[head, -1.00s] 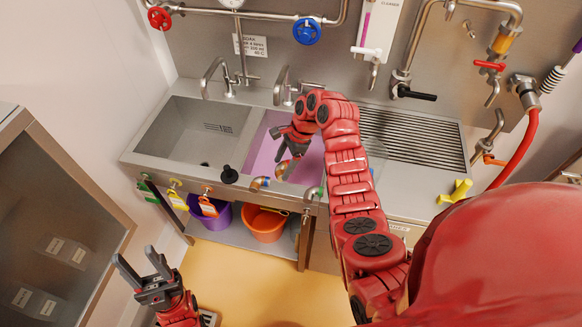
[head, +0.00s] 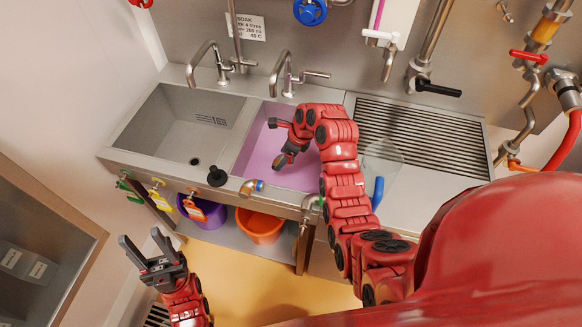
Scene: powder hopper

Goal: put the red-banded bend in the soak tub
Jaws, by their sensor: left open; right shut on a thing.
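The soak tub is most likely the right basin (head: 254,150), which holds pink-purple liquid. My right gripper (head: 282,158) is over this basin, fingers pointing down. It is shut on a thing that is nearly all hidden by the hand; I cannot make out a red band. Whether the thing touches the liquid is unclear. My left gripper (head: 147,252) is open and empty, low at the left over the floor, away from the sink. A blue-banded bend (head: 250,188) and a green-banded metal bend (head: 312,206) lie on the sink's front rim.
An empty grey basin (head: 180,135) is on the left, with a black plug (head: 217,177) on the rim. Two taps stand behind the basins. A ribbed drainboard (head: 425,135) and a clear container with a blue handle (head: 378,190) are at the right. Buckets stand below.

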